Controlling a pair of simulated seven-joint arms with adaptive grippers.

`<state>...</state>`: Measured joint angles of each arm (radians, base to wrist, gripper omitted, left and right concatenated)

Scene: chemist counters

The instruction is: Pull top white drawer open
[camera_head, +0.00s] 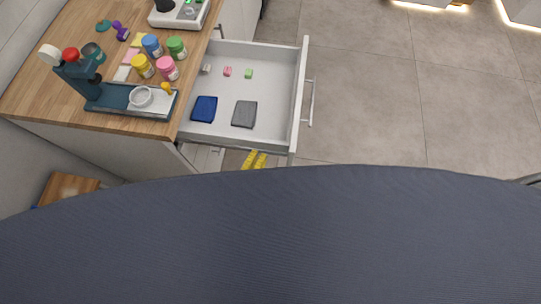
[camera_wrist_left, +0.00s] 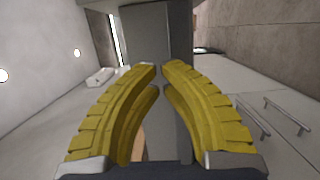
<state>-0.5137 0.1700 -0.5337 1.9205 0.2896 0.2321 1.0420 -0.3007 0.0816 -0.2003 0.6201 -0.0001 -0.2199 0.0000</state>
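The top white drawer (camera_head: 273,134) stands pulled well out of the counter, its inside visible in the head view. Its front panel (camera_head: 300,85) faces right and carries a bar handle (camera_head: 310,103) with nothing on it. My left gripper (camera_head: 254,159) shows as two yellow fingertips just below the drawer's near side wall, away from the handle. In the left wrist view, its yellow fingers (camera_wrist_left: 159,68) nearly meet at the tips with nothing seen between them. Most of the left arm is hidden behind a dark body surface. My right gripper is not in view.
The drawer holds a blue folded item (camera_head: 204,109), a grey one (camera_head: 244,114) and several small blocks. On the wooden counter (camera_head: 30,95) stand a microscope (camera_head: 78,75), several coloured jars (camera_head: 166,68) and a white device (camera_head: 180,14). The floor (camera_head: 400,90) to the right is clear.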

